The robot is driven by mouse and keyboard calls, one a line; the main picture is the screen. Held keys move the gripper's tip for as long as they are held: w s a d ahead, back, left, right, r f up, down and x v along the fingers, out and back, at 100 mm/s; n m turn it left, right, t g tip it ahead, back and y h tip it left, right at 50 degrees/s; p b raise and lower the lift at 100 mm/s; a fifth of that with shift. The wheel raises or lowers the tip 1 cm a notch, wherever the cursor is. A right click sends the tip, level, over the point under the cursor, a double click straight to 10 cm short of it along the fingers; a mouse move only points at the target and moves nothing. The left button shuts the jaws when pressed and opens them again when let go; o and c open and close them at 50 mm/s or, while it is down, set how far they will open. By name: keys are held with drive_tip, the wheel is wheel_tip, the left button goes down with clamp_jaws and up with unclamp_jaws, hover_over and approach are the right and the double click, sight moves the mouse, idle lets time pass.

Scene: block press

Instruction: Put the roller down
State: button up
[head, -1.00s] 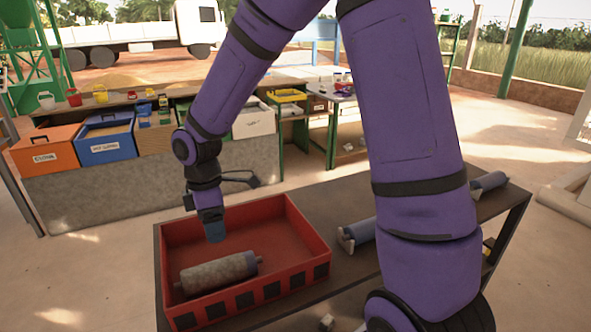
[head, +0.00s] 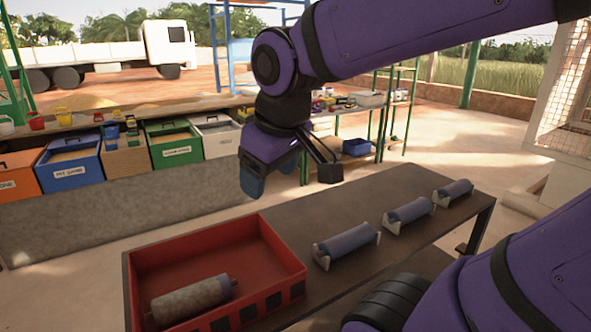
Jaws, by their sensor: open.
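A grey, mottled roller (head: 193,301) lies on its side in the red crate (head: 277,262), near the crate's front wall. My gripper (head: 268,178) is open and empty. It hangs in the air above and behind the right part of the crate, clear of the roller. Three other rollers with blue-grey surfaces rest on pale end supports in a row on the dark table: a near one (head: 347,241), a middle one (head: 409,211) and a far one (head: 455,190).
The dark table (head: 330,200) has bare room behind the row of rollers. A long counter with coloured bins, such as a blue bin (head: 75,170) and a green bin (head: 177,148), stands behind. My arm covers parts of the right side.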

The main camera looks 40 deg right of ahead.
drive_tip(key=s, duration=0.1)
drive_tip(key=s+d+r+m, duration=0.1)
drive_tip(key=s, duration=0.1)
drive_tip(key=s+m+t, duration=0.1)
drive_tip(key=shift+s+d+r+y, duration=0.15)
drive_tip(key=shift+s+d+y, duration=0.05)
drive_tip(key=shift+s+y, duration=0.1)
drive_tip(key=shift+w, duration=0.1)
